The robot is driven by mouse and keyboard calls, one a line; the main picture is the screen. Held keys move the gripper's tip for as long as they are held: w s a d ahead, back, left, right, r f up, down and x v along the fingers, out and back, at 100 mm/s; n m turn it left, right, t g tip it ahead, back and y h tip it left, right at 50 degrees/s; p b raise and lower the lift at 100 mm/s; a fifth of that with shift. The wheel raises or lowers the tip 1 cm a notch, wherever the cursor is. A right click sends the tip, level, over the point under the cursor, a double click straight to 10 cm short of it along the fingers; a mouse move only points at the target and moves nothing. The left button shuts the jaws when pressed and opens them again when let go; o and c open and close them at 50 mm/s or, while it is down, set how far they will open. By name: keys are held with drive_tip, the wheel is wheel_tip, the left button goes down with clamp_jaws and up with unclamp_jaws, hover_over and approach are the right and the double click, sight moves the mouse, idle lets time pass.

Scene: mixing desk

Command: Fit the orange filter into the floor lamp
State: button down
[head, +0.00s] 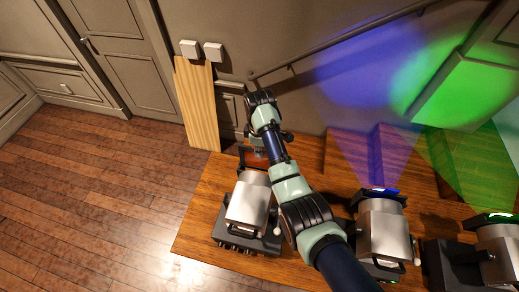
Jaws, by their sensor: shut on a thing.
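The floor lamp (248,200), a silver cylinder on a dark base, stands at the left of the lamps on the wooden platform. No coloured beam shows from it. My gripper (257,153) is just beyond the lamp's far end, small and partly hidden by my arm. It is shut on a thin dark-framed piece, which looks like the orange filter (248,159); its colour is hard to tell. The piece is at or just above the lamp's front end. I cannot tell whether it touches the lamp or sits in it.
A lamp with a blue filter (382,230) and a lamp with a green filter (497,245) stand to the right and throw beams on the wall. A wooden board (197,105) leans on the wall behind. A handrail (335,42) runs along the wall. The floor at left is clear.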

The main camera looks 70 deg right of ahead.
drive_tip(key=b, duration=0.2)
hover_over(260, 169)
drive_tip(key=shift+w+d+f, duration=0.1)
drive_tip(key=shift+d+f, duration=0.05)
drive_tip(key=shift+f, duration=1)
drive_tip(key=shift+w+d+f, duration=0.1)
drive_tip(key=shift+f, duration=1.15)
drive_tip(key=shift+f+b, duration=1.5)
drive_tip(key=shift+f, duration=0.75)
drive_tip(key=shift+f+b, duration=1.1)
drive_tip(key=shift+f, duration=0.6)
drive_tip(key=c, duration=1.2)
unclamp_jaws()
drive_tip(key=shift+d+r, duration=0.1)
wheel_tip(260, 169, up, 8)
drive_tip(key=shift+d+f, duration=0.1)
drive_tip(key=shift+f, duration=0.05)
